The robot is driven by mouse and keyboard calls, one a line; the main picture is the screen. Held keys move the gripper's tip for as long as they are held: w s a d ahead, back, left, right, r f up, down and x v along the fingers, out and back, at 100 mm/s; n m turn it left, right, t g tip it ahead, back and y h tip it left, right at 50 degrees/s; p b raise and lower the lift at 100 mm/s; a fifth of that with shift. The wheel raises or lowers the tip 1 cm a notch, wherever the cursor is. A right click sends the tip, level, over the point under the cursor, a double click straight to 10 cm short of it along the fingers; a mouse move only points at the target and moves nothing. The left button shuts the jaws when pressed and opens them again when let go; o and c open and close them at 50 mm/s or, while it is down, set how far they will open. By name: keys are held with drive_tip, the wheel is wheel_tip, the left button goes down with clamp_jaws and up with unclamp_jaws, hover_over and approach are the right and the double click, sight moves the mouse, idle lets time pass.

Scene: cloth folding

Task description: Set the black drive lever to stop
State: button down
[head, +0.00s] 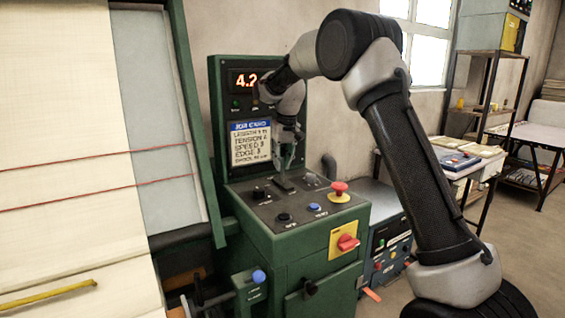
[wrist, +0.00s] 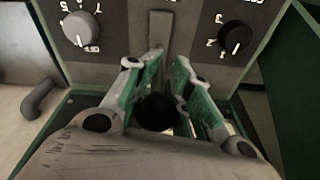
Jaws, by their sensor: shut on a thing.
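The black drive lever (wrist: 156,112) shows in the wrist view as a dark round knob between my fingers. A grey slot plate (wrist: 160,35) runs away from it between two dials. My gripper (wrist: 160,95) has its green-padded fingers on both sides of the knob and is shut on it. In the head view my gripper (head: 284,160) points down at the back of the green console's top panel, and the lever is mostly hidden there. The slot's markings cannot be read.
Near the lever are a grey dial (wrist: 80,28) and a black dial (wrist: 236,38). The green console (head: 300,262) also carries a red mushroom button (head: 339,188), a blue button (head: 314,207) and a red switch (head: 347,242). A job card (head: 250,145) stands behind. Stretched cloth (head: 70,140) fills the left.

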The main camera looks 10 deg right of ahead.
drive_tip(key=c, duration=1.5)
unclamp_jaws()
drive_tip(key=shift+w+d+r, duration=0.1)
drive_tip(key=shift+w+r, duration=0.25)
drive_tip(key=shift+r, duration=0.1)
drive_tip(key=shift+s, duration=0.1)
drive_tip(key=shift+f, duration=0.15)
drive_tip(key=r, duration=0.4)
drive_tip(key=s+r, duration=0.1)
drive_tip(key=r, duration=0.3)
drive_tip(key=s+r, duration=0.1)
drive_tip(key=r, duration=0.3)
drive_tip(key=shift+d, duration=0.4)
drive_tip(key=shift+f, duration=0.1)
